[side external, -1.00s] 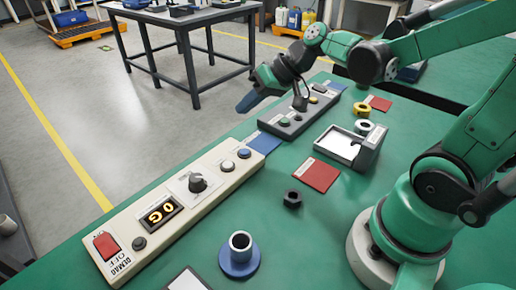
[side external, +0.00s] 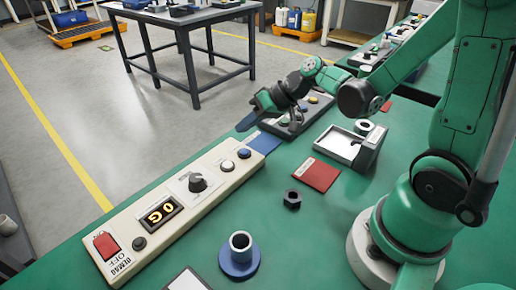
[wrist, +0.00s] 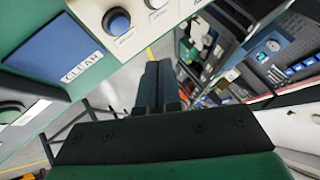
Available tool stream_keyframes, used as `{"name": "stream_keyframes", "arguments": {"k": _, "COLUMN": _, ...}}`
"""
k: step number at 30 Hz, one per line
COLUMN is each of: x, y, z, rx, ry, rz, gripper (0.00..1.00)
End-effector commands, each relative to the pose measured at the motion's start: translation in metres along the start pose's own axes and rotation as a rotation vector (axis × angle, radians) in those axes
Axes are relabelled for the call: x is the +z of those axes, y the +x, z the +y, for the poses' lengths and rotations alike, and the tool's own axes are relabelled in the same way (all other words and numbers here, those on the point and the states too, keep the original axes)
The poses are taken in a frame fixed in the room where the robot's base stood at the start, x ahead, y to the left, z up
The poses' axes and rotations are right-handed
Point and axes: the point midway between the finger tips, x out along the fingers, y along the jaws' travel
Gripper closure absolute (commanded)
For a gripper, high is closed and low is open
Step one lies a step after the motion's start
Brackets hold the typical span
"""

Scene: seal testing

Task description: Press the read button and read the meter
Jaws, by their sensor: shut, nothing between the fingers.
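A beige panel (side external: 150,221) lies along the bench's left edge. It has a lit orange display (side external: 160,213), a black knob (side external: 198,183), a white button (side external: 228,166), a blue button (side external: 244,153) and a red switch (side external: 106,245). I cannot tell which button is labelled read, and the display digits are too small to read surely. My gripper (side external: 241,127) is shut and empty, above the far end near the blue pad (side external: 264,143). In the wrist view, my fingers (wrist: 155,75) are together, apart from the blue button (wrist: 117,20).
A dark grey panel (side external: 292,130) with buttons lies beyond the blue pad, partly hidden by my gripper. A red pad (side external: 315,174), a black nut (side external: 292,199), a grey tray (side external: 370,150) and a blue-based tube (side external: 240,262) stand on the green bench. Open floor lies left.

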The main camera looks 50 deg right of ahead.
Motion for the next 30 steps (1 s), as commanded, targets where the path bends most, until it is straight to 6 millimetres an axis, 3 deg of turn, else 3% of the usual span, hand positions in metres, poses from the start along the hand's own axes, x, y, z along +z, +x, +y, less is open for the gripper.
{"name": "stream_keyframes", "arguments": {"k": 10, "x": 0.017, "y": 0.023, "z": 0.017, "rx": 0.000, "ry": 0.000, "rz": 0.000, "gripper": 1.00}}
{"name": "stream_keyframes", "arguments": {"k": 30, "x": 0.019, "y": 0.025, "z": 0.018, "rx": 0.000, "ry": 0.000, "rz": 0.000, "gripper": 1.00}}
